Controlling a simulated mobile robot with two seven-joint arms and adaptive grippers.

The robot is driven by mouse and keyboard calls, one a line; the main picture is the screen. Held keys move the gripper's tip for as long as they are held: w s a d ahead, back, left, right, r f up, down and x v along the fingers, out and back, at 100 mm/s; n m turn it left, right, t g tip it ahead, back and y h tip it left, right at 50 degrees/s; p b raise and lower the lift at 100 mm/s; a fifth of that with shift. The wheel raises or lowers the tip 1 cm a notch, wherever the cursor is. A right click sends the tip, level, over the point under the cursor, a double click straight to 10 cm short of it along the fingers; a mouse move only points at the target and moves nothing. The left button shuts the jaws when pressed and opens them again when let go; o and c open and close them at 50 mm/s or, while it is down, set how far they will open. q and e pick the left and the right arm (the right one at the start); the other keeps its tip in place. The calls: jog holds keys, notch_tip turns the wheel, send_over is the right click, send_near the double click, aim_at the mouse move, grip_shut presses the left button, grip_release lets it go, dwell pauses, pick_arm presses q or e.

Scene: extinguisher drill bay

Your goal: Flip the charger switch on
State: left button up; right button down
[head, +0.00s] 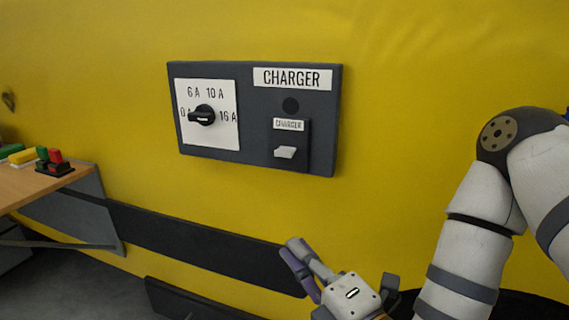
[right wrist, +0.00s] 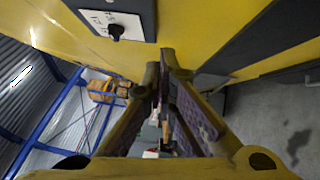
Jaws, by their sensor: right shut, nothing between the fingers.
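The charger panel (head: 255,150) is a dark grey box on the yellow wall, with a label reading CHARGER. The charger switch (head: 285,152) is a light grey rocker at its lower right, under a small CHARGER label. My right gripper (head: 293,248) is shut and empty, below the panel and apart from the switch. It also shows in the right wrist view (right wrist: 163,60). My left gripper is not in view.
A wooden shelf (head: 35,184) with coloured blocks (head: 54,162) stands at the left. A dark rail (head: 190,238) runs along the wall below the panel. The wall between the panel and my right gripper is clear. Blue racking (right wrist: 45,125) shows in the right wrist view.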

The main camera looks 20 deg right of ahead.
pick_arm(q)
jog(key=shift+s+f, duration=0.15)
pick_arm(e)
jog(key=r+t, duration=0.1)
jog(key=r, duration=0.1)
jog(key=d+r+n+t, duration=0.1)
jog(key=r, duration=0.2)
jog(key=shift+w+d+r+n+t+h, duration=0.25)
jog(key=shift+r+n+t+h, duration=0.1)
jog(key=shift+n+t+h, duration=0.05)
send_near(286, 159)
jog(key=w+a+r, duration=0.1)
jog(key=a+r, duration=0.2)
jog(key=a, duration=0.2)
jog(key=w+r, duration=0.1)
jog(key=w+d+r+p, duration=0.1)
jog(key=w, duration=0.1)
jog(key=shift+w+d, duration=0.2)
jog(key=shift+w, duration=0.05)
jog(key=shift+w+d, duration=0.2)
jog(key=shift+w, duration=0.05)
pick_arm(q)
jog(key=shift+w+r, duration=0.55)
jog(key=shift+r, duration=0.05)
pick_arm(e)
jog(key=shift+w, duration=0.15)
